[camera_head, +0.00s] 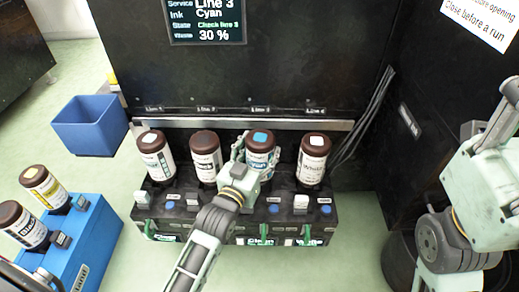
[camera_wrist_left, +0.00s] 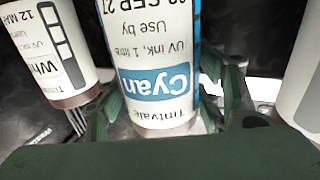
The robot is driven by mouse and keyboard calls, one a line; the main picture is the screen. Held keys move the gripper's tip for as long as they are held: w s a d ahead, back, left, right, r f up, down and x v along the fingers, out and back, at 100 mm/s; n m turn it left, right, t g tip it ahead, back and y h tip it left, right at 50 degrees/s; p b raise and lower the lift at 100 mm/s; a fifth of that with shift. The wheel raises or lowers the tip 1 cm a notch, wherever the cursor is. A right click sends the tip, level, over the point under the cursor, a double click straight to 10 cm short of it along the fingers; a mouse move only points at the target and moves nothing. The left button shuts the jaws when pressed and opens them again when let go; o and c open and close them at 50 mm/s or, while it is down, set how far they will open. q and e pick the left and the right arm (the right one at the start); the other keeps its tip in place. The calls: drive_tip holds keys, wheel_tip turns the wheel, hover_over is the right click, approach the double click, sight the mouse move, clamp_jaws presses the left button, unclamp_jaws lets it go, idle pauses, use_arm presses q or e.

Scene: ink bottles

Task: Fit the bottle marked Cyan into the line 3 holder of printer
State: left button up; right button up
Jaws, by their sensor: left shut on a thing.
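The Cyan bottle (camera_head: 262,158) has a brown cap with a blue square on top and stands upright in the third place of the printer's dark holder row (camera_head: 150,200), below the line 3 mark. My left gripper (camera_head: 246,160) is shut on it from the front. In the left wrist view the Cyan bottle (camera_wrist_left: 155,80) is between the fingers, its label upside down. Whether its lower end is fully down in the holder is hidden by the gripper. Of my right arm, links show at the right edge; its gripper cannot be made out.
A white-labelled bottle marked White (camera_head: 312,163) stands close right of Cyan, and another bottle (camera_head: 207,160) close left. A further bottle (camera_head: 156,160) is at the row's left end. A blue rack (camera_head: 95,245) with two bottles and a blue bin (camera_head: 88,128) stand at left. Cables hang at right.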

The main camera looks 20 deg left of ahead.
use_arm(q)
drive_tip(key=shift+f, duration=0.2)
drive_tip(key=o, duration=1.4)
drive_tip(key=shift+o, duration=1.3)
drive_tip(key=shift+f, duration=0.2)
drive_tip(key=s+a, duration=0.1)
drive_tip(key=s, duration=1.1)
drive_tip(key=shift+r, duration=0.15)
